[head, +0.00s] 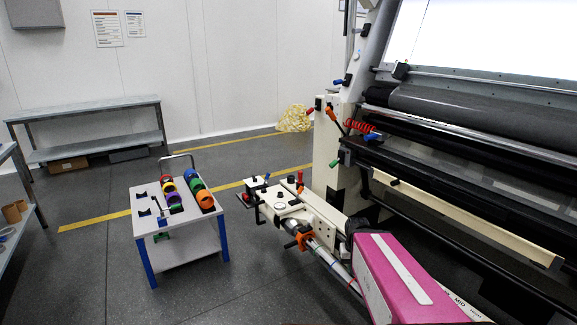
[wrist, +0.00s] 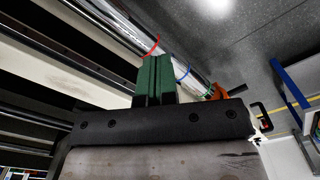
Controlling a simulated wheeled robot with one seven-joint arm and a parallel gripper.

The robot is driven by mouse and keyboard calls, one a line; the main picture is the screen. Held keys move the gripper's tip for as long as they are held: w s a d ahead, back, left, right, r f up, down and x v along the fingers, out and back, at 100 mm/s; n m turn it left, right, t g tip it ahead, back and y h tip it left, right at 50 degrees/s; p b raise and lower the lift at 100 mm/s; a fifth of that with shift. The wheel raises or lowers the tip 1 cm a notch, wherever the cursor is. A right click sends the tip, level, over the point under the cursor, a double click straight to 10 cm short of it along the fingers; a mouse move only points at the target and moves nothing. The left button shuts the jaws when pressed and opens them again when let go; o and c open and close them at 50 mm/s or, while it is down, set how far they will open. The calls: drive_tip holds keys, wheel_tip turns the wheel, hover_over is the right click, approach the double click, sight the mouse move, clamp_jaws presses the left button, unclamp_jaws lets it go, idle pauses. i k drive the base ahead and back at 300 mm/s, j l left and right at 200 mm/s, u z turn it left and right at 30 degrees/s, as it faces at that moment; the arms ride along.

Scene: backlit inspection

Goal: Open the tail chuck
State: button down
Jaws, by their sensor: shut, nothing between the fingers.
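The tail chuck appears to be the orange clamp (head: 301,240) at the end of the cream machine arm (head: 288,211), around the end of a silver shaft (head: 331,262). It also shows orange with a dark handle in the wrist view (wrist: 217,92), right of my fingers. Whether it is open or closed is too small to tell. My gripper (wrist: 155,62) has green fingers held together with nothing between them. The fingertips overlap the shaft in the wrist view, between its red and blue rings; contact cannot be told. In the head view I cannot make out the fingers.
A white trolley (head: 172,217) with blue legs and coloured rolls stands left of the machine arm. The large machine with dark rollers (head: 465,110) fills the right. A grey bench (head: 90,123) stands by the back wall. Floor between trolley and bench is clear.

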sight(279, 206)
drive_tip(key=i+j, duration=0.8)
drive_tip(key=j, duration=0.2)
